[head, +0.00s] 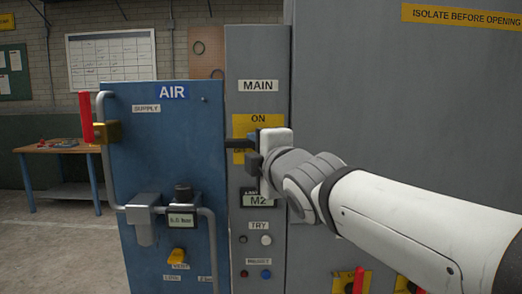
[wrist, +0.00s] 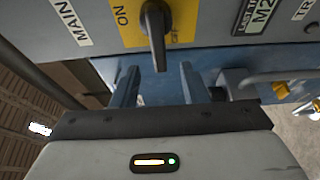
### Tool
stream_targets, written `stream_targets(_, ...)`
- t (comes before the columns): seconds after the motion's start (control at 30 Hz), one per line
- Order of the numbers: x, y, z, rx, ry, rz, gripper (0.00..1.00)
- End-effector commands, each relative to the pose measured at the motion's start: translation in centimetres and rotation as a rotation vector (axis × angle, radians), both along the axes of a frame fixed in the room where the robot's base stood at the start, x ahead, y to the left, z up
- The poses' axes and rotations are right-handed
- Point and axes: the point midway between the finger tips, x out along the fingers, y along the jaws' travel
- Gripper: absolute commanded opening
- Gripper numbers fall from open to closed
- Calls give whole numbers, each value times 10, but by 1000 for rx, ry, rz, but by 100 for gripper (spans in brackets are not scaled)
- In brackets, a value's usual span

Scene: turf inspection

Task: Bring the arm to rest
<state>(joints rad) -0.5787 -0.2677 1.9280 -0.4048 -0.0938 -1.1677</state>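My arm (head: 420,215) reaches in from the lower right of the head view to the grey panel. My gripper (head: 247,152) is in front of the yellow ON plate of the MAIN switch and partly covers it.
A blue AIR panel (head: 165,130) with pipes, a red lever (head: 86,117) and a yellow knob (head: 177,254) stands left of the grey panel (head: 257,60). A big grey cabinet (head: 400,90) is behind my arm. A wooden table (head: 60,147) and open floor lie far left.

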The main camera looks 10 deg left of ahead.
Motion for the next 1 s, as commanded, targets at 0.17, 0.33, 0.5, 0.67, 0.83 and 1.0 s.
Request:
stream_targets(0.17,0,0,0,0,0,0,40)
stream_targets(0.33,7,-19,-19,27,93,-53,40)
stream_targets(0.5,15,-91,-92,160,434,-276,40)
stream_targets(0.67,-11,-175,-180,377,819,-599,40)
stream_targets(0.83,-75,-244,-262,651,1170,-992,40)
stream_targets(1.0,-142,-277,-313,878,1395,-1324,40)
